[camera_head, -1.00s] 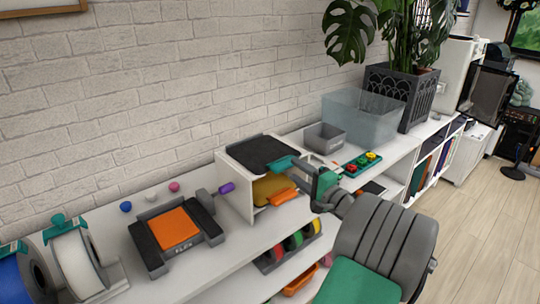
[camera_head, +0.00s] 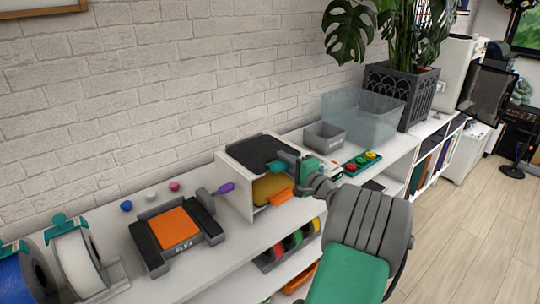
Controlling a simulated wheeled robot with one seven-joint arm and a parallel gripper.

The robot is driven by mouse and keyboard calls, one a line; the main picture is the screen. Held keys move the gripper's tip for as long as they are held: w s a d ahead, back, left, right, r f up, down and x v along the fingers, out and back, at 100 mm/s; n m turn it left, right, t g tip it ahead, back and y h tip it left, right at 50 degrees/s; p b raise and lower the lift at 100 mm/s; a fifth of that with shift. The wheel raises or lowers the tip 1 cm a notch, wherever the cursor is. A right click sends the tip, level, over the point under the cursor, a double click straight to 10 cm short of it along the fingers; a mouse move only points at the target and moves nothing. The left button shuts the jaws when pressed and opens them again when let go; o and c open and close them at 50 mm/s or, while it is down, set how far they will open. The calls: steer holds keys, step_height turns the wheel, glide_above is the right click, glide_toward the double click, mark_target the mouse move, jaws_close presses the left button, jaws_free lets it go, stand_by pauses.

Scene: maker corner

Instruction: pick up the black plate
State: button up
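The black plate (camera_head: 257,149) lies flat on top of a small white open-fronted box (camera_head: 235,181) on the white shelf unit. My gripper (camera_head: 277,167), with teal fingers, is at the plate's right front edge. The fingers overlap that edge in this view, and I cannot tell whether they touch it or are open or shut. Part of the plate's near right edge is hidden by the gripper.
Inside the box are yellow and orange items (camera_head: 272,188). A grey and orange device (camera_head: 176,229) stands to the left, with filament spools beyond it. A grey bin (camera_head: 325,136), a clear bin (camera_head: 362,118) and a button panel (camera_head: 362,161) stand to the right.

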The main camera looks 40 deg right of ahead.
jaws_close()
steer(key=shift+r, duration=0.6)
steer(key=s+a+r, duration=0.6)
steer(key=s+r, duration=0.6)
steer(key=shift+s+a, duration=0.2)
steer(key=shift+a, duration=0.1)
steer(key=shift+f, duration=0.1)
